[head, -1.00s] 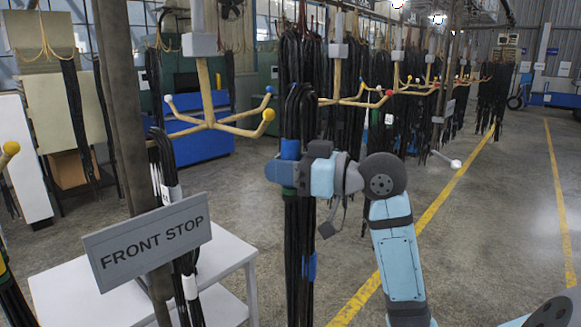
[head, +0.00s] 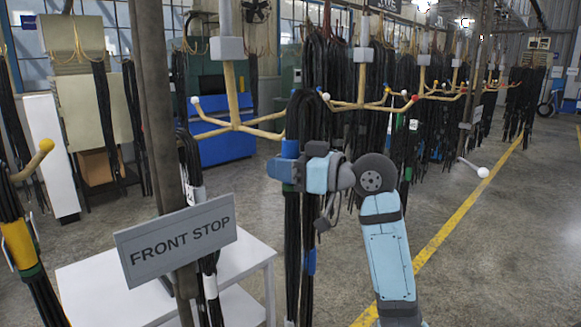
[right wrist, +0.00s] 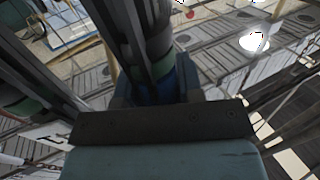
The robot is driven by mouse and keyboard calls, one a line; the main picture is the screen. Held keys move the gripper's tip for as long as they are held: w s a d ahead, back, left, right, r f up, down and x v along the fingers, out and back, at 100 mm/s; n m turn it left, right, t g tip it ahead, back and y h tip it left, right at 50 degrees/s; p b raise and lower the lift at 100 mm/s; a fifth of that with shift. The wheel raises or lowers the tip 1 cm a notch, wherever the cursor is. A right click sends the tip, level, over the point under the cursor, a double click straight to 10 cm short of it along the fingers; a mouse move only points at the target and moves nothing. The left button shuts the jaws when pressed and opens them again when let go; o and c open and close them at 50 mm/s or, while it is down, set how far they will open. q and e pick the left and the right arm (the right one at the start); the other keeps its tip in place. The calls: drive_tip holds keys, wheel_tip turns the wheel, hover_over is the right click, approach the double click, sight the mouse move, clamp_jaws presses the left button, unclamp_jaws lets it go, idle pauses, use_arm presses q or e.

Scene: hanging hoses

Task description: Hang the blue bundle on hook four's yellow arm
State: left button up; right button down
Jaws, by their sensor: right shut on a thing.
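The blue bundle (head: 293,240) is a hank of black hoses with a blue band (head: 290,148). It hangs upright from my right gripper (head: 292,168), which is shut on it just below its upper loop. In the right wrist view, the blue band (right wrist: 170,84) and black hoses (right wrist: 135,35) run between the jaws. A tan branched hook (head: 234,115) hangs just left of the bundle. Its left arm ends in a white ball; its right-hand arm tips are hidden behind the bundle. No hook number is readable, and contact between bundle and hook cannot be told. My left gripper is out of view.
A brown post (head: 158,95) with a FRONT STOP sign (head: 180,240) and a white table (head: 240,262) stand at left. A yellow-banded bundle (head: 20,245) hangs at far left beside a yellow ball tip (head: 45,146). More hooks with black hoses line the back right. Floor at right is clear.

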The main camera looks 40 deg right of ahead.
drive_tip(key=w+f+b, duration=0.4)
drive_tip(key=w+f, duration=0.2)
drive_tip(key=w, duration=0.2)
drive_tip(key=shift+w+a+f, duration=0.3)
drive_tip(key=shift+w+f, duration=0.05)
drive_tip(key=shift+w, duration=0.05)
idle(1.1)
idle(0.5)
drive_tip(key=c, duration=0.7)
unclamp_jaws()
drive_tip(key=shift+b, duration=0.3)
drive_tip(key=b+v, duration=0.3)
drive_tip(key=v, duration=1.1)
drive_tip(key=shift+a, duration=0.15)
